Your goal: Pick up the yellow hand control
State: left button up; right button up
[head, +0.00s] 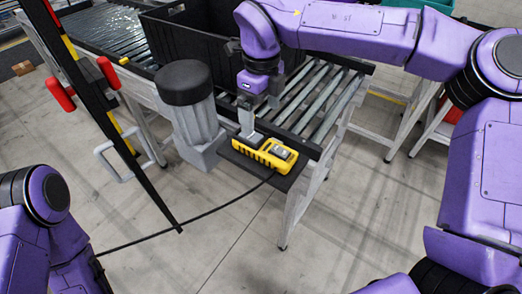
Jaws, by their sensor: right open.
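The yellow hand control (270,155) lies on a small dark shelf (284,181) at the near end of the roller conveyor. It has a dark face part, and a black cable runs from it down to the lower left. My right gripper (246,132) points down just above the left end of the hand control. Its jaws are open, and whether they touch the control I cannot tell. My left arm shows at the lower left, but its gripper is not in view.
A grey cylinder with a black top (187,85) stands left of the hand control. A black crate (190,40) sits on the conveyor rollers (318,100) behind. A black and yellow post with red handles (110,73) slants at the left. Floor in front is clear except for the cable.

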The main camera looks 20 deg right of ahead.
jog(key=f, duration=0.1)
jog(key=p, duration=0.1)
send_over(260, 139)
notch_tip(260, 139, down, 5)
jog(key=shift+s+a+r, duration=0.1)
jog(key=shift+s+a, duration=0.05)
jog(key=shift+f, duration=0.35)
notch_tip(260, 139, down, 4)
jog(key=shift+s+r+p, duration=0.1)
jog(key=shift+p, duration=0.85)
jog(key=shift+w+d+f, duration=0.2)
jog(key=shift+f, duration=0.3)
jog(key=shift+s, duration=0.1)
jog(key=c, duration=1.4)
